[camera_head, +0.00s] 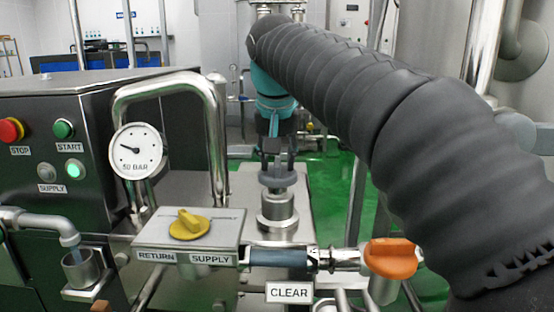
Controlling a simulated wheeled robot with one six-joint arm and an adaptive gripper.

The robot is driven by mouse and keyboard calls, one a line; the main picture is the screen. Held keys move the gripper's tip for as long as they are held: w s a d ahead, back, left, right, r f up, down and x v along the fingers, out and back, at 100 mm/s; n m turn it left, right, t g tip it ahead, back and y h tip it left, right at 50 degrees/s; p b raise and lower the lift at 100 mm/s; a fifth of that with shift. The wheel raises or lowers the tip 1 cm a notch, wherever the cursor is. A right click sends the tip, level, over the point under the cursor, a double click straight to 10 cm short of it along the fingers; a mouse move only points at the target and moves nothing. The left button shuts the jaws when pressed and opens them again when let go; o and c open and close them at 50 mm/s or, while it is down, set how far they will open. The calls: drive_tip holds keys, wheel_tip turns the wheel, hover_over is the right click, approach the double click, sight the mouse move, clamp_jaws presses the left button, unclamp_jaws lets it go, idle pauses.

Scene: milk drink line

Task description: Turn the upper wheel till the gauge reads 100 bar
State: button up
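The round white gauge (137,150) stands at the left beside the bent steel pipe. Its needle points to the left, and the label on it reads 50 BAR. A grey wheel (278,180) sits at the middle on top of a steel cylinder (277,212). My gripper (278,160) points down at this wheel, with its two fingers apart on either side of a grey piece at the wheel's centre. I cannot tell whether the fingers press on it. The far side of the wheel is hidden.
A yellow knob (189,224) sits on the box marked RETURN and SUPPLY in front. The control cabinet (50,130) with STOP and START buttons is at the left.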

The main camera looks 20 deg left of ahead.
drive_tip(key=shift+c, duration=0.2)
clamp_jaws()
drive_tip(key=shift+r+p, duration=0.1)
drive_tip(key=shift+p, duration=0.25)
drive_tip(key=shift+r+m+h+p, duration=0.15)
drive_tip(key=shift+m+h+p, duration=0.25)
drive_tip(key=shift+m+p, duration=0.65)
drive_tip(key=shift+a+m+h+p, duration=0.1)
drive_tip(key=shift+m+h+p, duration=0.2)
drive_tip(key=shift+m+p, duration=0.4)
drive_tip(key=shift+m+h, duration=0.5)
drive_tip(key=shift+m, duration=0.75)
drive_tip(key=shift+f+m+h, duration=0.2)
drive_tip(key=shift+m+h, duration=0.2)
drive_tip(key=shift+m, duration=1)
